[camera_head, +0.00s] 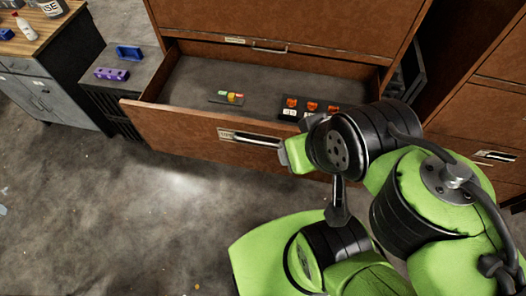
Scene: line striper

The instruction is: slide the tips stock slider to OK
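A small dark plate (223,99) lies inside the open drawer (185,125), left of its middle. My green and black arm folds across the right and lower right, in front of the drawer's right part. I cannot make out my gripper's fingertips or whether they hold anything. No part of the arm appears to touch the plate.
A black panel (291,116) with several orange pieces and white labels sits right of the plate, partly behind my arm. The drawer front has a handle (250,138). A dark unit (117,95) with purple and blue blocks stands left. The floor at lower left is mostly clear.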

